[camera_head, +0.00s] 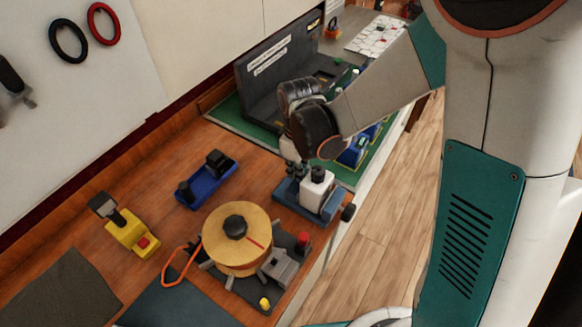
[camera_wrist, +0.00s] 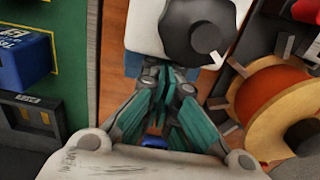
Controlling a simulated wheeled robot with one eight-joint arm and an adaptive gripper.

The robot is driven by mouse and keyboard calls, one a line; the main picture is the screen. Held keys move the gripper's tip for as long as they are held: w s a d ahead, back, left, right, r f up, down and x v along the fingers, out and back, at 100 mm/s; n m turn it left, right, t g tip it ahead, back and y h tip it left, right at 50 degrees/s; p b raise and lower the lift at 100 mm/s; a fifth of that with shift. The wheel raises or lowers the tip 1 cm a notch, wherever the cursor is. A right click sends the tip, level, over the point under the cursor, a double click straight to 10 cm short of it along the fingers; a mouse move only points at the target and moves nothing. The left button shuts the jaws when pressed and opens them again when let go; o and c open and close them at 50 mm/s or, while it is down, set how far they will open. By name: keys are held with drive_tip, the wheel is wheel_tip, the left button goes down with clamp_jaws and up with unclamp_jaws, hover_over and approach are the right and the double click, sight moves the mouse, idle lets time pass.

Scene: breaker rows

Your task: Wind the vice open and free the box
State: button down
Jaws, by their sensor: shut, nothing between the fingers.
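The vice (camera_head: 290,200), a blue-grey body with a dark round knob (camera_head: 348,212) at its front end, stands on the bench near the front edge. A white block with a black round cap, apparently the box (camera_head: 316,188), sits in it; the white block (camera_wrist: 147,38) and black cap (camera_wrist: 198,28) also show at the top of the wrist view. My gripper (camera_head: 291,168) is shut and empty, pointing down over the vice, just left of the white block. Its fingers (camera_wrist: 163,72) hide part of the vice in the wrist view. Whether they touch it I cannot tell.
A wooden-topped drum (camera_head: 225,235) stands close in front of the vice, with an orange loop beside it. A blue fixture (camera_head: 207,180) and a yellow device (camera_head: 132,232) lie to the left. A dark panel (camera_head: 270,80) on a green mat stands behind. Open floor lies to the right.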

drive_tip(key=shift+d, duration=0.15)
drive_tip(key=shift+s+d+b, duration=0.3)
drive_tip(key=shift+s+d, duration=0.25)
